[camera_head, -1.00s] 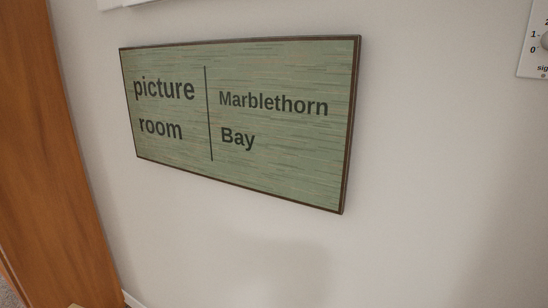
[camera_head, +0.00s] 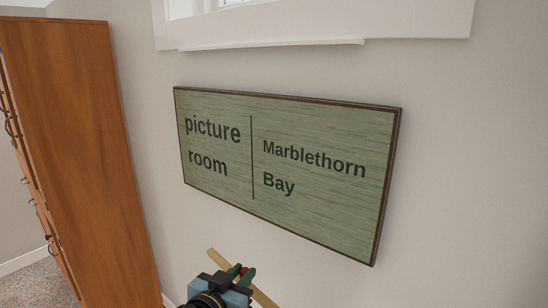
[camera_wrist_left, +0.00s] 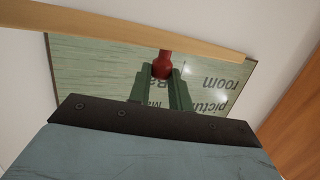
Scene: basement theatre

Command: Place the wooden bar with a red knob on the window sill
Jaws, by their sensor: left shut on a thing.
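The wooden bar (camera_head: 262,297) slants low in the head view, in front of the wall, partly hidden by my left gripper. My left gripper (camera_head: 241,271) is shut on its red knob. In the left wrist view the gripper (camera_wrist_left: 163,84) has its green fingers on the red knob (camera_wrist_left: 162,64), with the bar (camera_wrist_left: 120,28) spanning the top of the picture. The window sill (camera_head: 270,44) is a white ledge at the top of the head view, above the sign and well above the bar. My right gripper is not in view.
A green sign (camera_head: 290,165) reading "picture room, Marblethorn Bay" hangs on the wall between the sill and the bar. A tall wooden cabinet (camera_head: 80,140) with dark handles stands at the left. The visible stretch of sill is bare.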

